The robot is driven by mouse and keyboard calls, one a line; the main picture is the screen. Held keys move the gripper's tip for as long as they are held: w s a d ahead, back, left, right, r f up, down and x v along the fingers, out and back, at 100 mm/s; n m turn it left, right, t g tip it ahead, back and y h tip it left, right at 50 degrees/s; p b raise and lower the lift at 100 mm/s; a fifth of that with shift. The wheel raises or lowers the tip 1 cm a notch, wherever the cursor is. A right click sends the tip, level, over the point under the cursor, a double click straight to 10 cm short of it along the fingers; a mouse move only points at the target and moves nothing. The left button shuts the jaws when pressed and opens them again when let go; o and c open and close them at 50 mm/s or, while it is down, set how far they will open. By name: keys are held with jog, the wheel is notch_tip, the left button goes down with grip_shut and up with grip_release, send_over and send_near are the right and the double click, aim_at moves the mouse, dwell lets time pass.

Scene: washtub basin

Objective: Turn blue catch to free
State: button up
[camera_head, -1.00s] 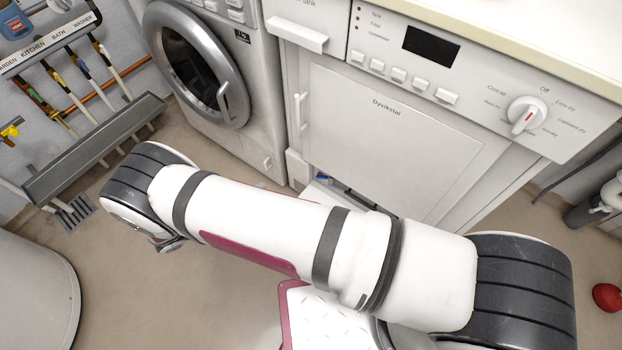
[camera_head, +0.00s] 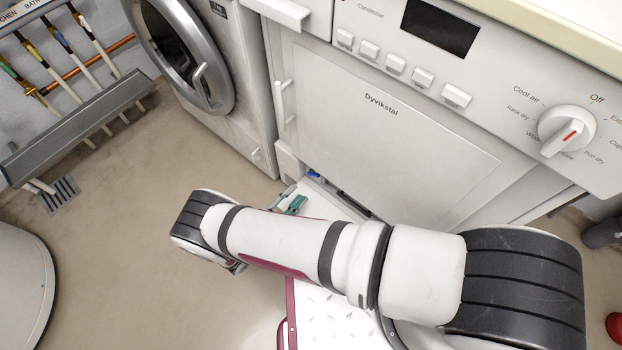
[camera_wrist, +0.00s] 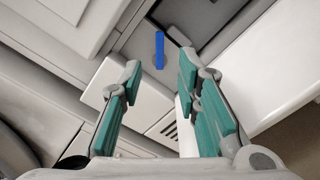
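The blue catch (camera_wrist: 159,50) is a small blue lever in the wrist view, on a grey recessed surface at the base of the dryer. It stands roughly upright in the picture, just beyond my fingertips. In the head view only a bit of the blue catch (camera_head: 314,175) shows, low at the left of the dryer's base. My gripper (camera_wrist: 156,76), with green-padded fingers, is open and empty, its two fingers apart on either side of the line to the catch. In the head view, my gripper (camera_head: 293,203) is mostly hidden behind my arm.
The dryer (camera_head: 370,140) has a closed front panel. An open white flap or drawer (camera_head: 335,200) sticks out at its base, beside my gripper. A washing machine (camera_head: 225,120) stands to the left. Floor between is clear.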

aim_at(314, 176)
jog(key=b+x, duration=0.1)
jog(key=x, duration=0.6)
jog(key=shift+w+d, duration=0.3)
grip_shut()
